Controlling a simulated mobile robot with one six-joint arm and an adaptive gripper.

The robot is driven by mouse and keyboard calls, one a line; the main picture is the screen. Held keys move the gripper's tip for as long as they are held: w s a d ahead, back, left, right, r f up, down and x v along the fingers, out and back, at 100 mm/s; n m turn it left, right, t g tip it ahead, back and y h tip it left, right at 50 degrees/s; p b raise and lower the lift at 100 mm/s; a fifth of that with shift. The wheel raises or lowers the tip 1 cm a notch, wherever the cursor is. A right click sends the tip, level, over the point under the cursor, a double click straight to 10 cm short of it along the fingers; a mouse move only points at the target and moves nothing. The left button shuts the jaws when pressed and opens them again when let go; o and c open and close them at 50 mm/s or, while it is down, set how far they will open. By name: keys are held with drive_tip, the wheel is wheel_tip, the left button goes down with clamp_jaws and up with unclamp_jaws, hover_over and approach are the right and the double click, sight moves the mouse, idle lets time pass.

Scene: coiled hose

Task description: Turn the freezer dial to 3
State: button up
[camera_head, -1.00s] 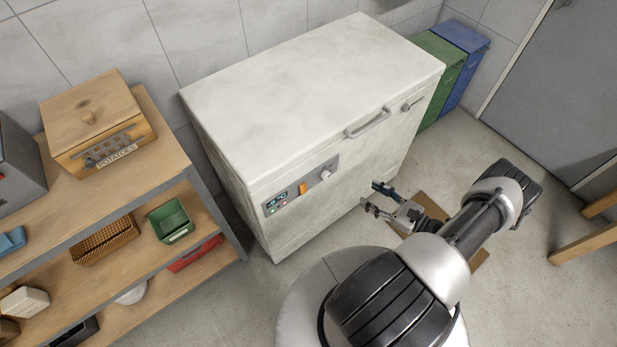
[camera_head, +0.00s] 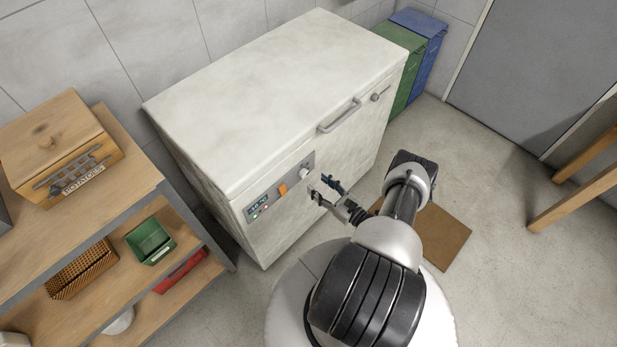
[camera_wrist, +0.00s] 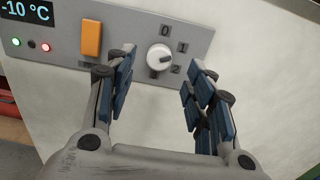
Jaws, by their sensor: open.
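The freezer dial (camera_wrist: 159,57) is a round white knob on the grey control panel. A grey mark on it points to the right, roughly between the printed 1 and 2. A 0 stands above it; I cannot make out a 3. In the head view the dial (camera_head: 303,174) is on the front of the white chest freezer (camera_head: 270,90). My gripper (camera_head: 321,189) is open and empty, just in front of the panel. In the wrist view the dial lies between my fingertips (camera_wrist: 164,72), beyond them and apparently not touched.
An orange switch (camera_wrist: 91,38) and a display reading -10 °C (camera_wrist: 25,12) sit left of the dial. A lid handle (camera_head: 340,116) juts out above right. A wooden shelf (camera_head: 125,180) stands at left, and a brown mat (camera_head: 445,235) lies on the floor at right.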

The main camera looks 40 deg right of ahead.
sight(306, 175)
drive_tip(key=w, duration=0.6)
drive_tip(key=shift+a+b, duration=0.25)
drive_tip(key=shift+b, duration=0.15)
drive_tip(key=shift+c, duration=0.3)
drive_tip(key=c, duration=1)
